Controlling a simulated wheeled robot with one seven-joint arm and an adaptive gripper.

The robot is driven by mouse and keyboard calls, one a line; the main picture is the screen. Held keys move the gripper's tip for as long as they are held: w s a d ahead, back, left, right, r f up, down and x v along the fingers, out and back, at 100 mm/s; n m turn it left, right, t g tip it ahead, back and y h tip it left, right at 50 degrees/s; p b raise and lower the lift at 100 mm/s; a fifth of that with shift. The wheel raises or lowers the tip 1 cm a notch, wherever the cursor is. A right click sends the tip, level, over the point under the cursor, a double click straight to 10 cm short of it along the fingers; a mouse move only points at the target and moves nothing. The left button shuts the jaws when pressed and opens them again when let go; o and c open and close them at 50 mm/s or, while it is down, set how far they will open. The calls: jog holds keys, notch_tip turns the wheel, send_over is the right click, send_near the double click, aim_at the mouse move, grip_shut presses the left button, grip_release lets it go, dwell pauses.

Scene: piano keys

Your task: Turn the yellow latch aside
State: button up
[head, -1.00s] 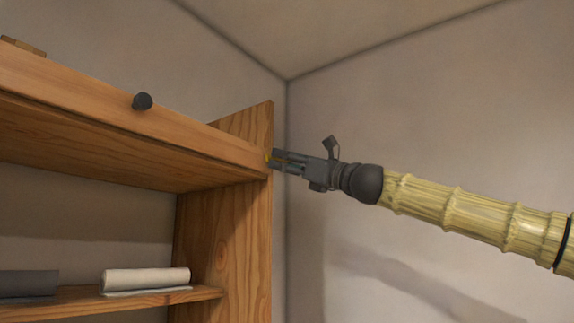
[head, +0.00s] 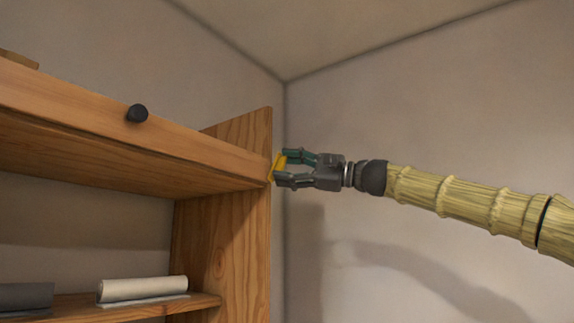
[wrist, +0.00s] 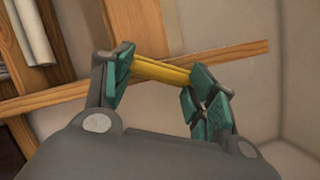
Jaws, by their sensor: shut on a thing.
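The yellow latch (head: 278,166) is a small bar at the right end of the shelf's upper front board, by the side panel's front edge. In the head view it stands tilted, near upright. My gripper (head: 281,167) reaches it from the right, its fingers around the latch. In the wrist view the latch (wrist: 160,72) spans the gap between the green finger pads of my gripper (wrist: 157,80), which is shut on it. Part of the latch is hidden behind the fingers.
The wooden shelf unit's upper board (head: 90,108) carries a dark round knob (head: 137,113). Below, a white roll (head: 142,289) and a dark grey roll (head: 26,297) lie on a lower shelf. Bare wall and free room lie to the right.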

jog(key=n+p, duration=0.1)
jog(key=n, duration=0.1)
jog(key=n+g+h, duration=0.1)
jog(key=n+p, duration=0.1)
jog(key=n, duration=0.1)
jog(key=shift+r+n+g+p, duration=0.3)
jog(key=shift+r, duration=0.05)
jog(key=shift+h, duration=0.3)
jog(key=shift+f, duration=0.25)
jog(key=o, duration=0.9)
jog(key=shift+s, duration=0.1)
jog(key=shift+o, duration=0.6)
jog(key=shift+s+d+r, duration=0.15)
jog(key=shift+s+d, duration=0.05)
jog(key=shift+d, duration=0.1)
jog(key=shift+w+a, duration=0.15)
jog(key=v, duration=1.2)
